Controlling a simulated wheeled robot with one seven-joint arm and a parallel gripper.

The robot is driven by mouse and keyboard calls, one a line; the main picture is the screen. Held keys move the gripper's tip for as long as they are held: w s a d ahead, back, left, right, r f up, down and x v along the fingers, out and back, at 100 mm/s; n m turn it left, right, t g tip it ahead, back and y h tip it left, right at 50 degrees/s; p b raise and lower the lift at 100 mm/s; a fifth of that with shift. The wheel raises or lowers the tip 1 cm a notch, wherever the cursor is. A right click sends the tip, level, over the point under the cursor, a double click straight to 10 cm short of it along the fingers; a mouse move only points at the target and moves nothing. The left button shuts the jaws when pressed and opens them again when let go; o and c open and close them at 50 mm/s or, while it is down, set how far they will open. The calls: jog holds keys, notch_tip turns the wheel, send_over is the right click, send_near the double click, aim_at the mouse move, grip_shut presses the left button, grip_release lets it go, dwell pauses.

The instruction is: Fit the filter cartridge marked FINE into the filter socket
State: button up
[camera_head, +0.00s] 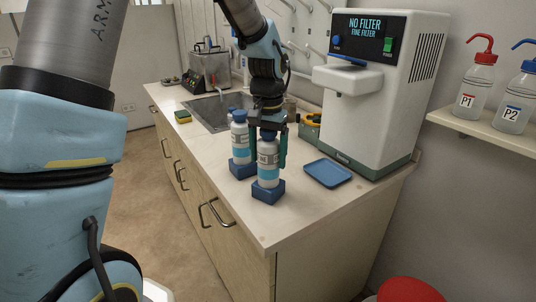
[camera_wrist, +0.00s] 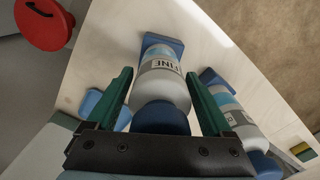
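A white filter cartridge (camera_wrist: 162,78) with a blue cap, grey band and the word FINE stands upright in a blue holder (camera_wrist: 163,42). In the head view this looks like the nearer cartridge (camera_head: 268,174) of two, in its blue block (camera_head: 268,194). My gripper (camera_head: 269,146) is above it, pointing down. In the wrist view my gripper (camera_wrist: 165,92) is open, with one green finger on each side of the cartridge and gaps visible beside it. I cannot make out the filter socket clearly.
A second similar cartridge (camera_head: 240,143) stands close behind; its marking is unclear. It also shows in the wrist view (camera_wrist: 238,112). A blue tray (camera_head: 327,173) lies on the counter (camera_head: 308,212) to the right. A sink (camera_head: 213,113) is behind. A red stool (camera_head: 408,291) is in front.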

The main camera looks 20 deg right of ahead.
jog(key=shift+o, duration=1)
notch_tip(320, 180, up, 12)
jog(key=shift+f+b, duration=0.25)
jog(key=shift+b, duration=0.7)
jog(key=shift+r, duration=0.4)
